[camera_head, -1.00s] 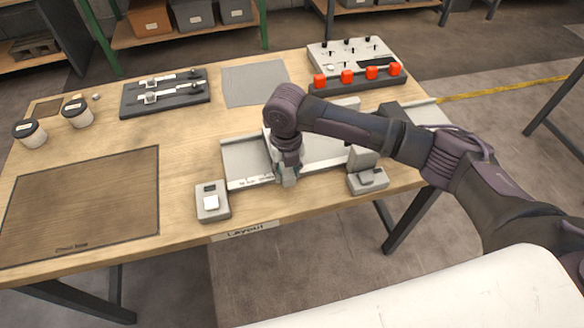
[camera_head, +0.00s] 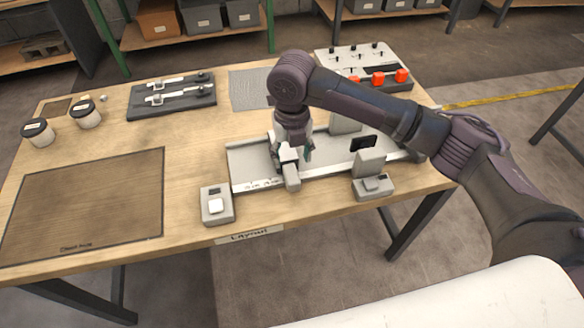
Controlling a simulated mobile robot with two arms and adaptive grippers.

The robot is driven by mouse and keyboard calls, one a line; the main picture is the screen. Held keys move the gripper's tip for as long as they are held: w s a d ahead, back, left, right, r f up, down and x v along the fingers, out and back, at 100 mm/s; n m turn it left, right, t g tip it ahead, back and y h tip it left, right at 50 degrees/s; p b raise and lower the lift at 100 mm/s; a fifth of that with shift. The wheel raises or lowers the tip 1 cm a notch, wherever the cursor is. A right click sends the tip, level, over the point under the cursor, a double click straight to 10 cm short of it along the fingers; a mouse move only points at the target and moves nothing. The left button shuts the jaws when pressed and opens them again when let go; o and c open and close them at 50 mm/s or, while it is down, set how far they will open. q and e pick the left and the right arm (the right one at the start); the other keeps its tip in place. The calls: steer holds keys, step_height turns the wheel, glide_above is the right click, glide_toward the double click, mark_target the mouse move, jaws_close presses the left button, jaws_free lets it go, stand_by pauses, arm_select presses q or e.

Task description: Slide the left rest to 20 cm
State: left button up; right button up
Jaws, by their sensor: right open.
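A pale grey layout fixture (camera_head: 247,158) lies on the front part of the wooden bench, with a marked scale strip (camera_head: 258,185) along its front edge. The left rest (camera_head: 292,178), a small light grey block, sits on that strip a little left of the fixture's middle. My right gripper (camera_head: 295,156) is open, pointing down just behind and above the left rest. Its fingers overlap the rest in the picture, so I cannot tell whether they touch it. The right rest (camera_head: 369,161) stands farther right. My left gripper is not in view.
A small grey box with a white button (camera_head: 215,205) stands at the fixture's left front corner.

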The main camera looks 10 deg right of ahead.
steer(key=shift+r, duration=2.1)
